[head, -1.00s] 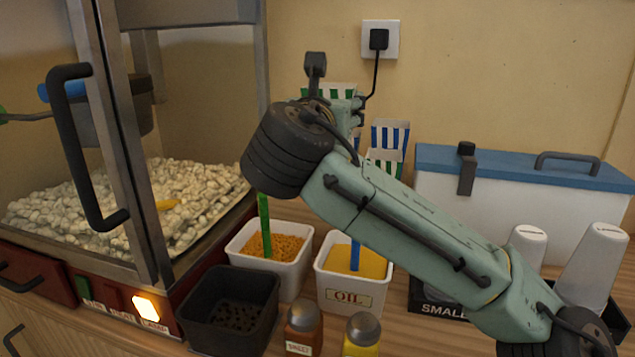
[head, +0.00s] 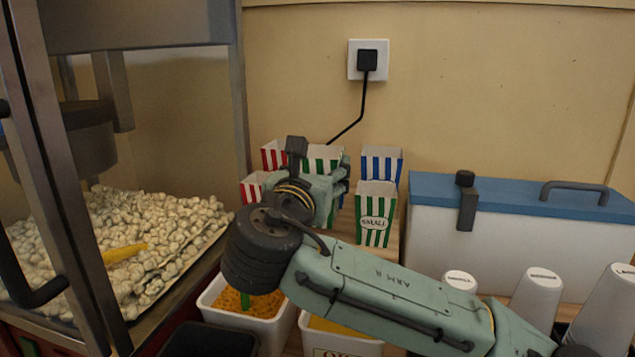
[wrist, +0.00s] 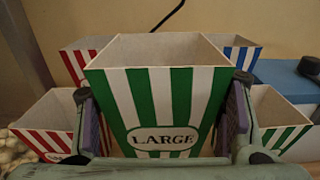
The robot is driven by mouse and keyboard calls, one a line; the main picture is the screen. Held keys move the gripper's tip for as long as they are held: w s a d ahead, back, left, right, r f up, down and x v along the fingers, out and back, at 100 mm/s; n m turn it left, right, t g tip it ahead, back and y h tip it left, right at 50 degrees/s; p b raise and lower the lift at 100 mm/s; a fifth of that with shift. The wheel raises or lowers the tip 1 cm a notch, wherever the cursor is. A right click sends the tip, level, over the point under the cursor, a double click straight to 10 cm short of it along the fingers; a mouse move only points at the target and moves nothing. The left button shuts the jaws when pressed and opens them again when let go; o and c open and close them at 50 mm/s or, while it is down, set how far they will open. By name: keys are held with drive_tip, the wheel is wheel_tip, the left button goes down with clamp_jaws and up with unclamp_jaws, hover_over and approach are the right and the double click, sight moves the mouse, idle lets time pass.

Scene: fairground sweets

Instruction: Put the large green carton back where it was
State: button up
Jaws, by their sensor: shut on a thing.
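The large green carton, with green and white stripes and the label LARGE, is open-topped, upright and empty-looking in the wrist view (wrist: 165,100). My gripper (wrist: 163,112) is shut on it, one finger on each side. In the head view the carton (head: 322,153) stands between a red-striped carton (head: 274,153) and a blue-striped carton (head: 382,163), its rim about level with theirs. My arm hides its lower part, so I cannot tell whether its base touches the surface.
A small green carton (head: 376,215) stands at front right, and a small red one (head: 252,188) at front left. The popcorn machine (head: 110,330) is left. A blue-lidded cooler (head: 520,235) and white cups (head: 537,300) are right. An oil tub (head: 340,345) is in front.

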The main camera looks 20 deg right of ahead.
drive_tip(key=shift+f, duration=1.35)
drive_tip(key=o, duration=0.7)
drive_tip(key=shift+o, duration=0.2)
drive_tip(key=shift+r, duration=0.25)
drive_tip(key=b+v, duration=0.6)
drive_tip(key=v, duration=0.6)
drive_tip(key=shift+w+f, duration=0.1)
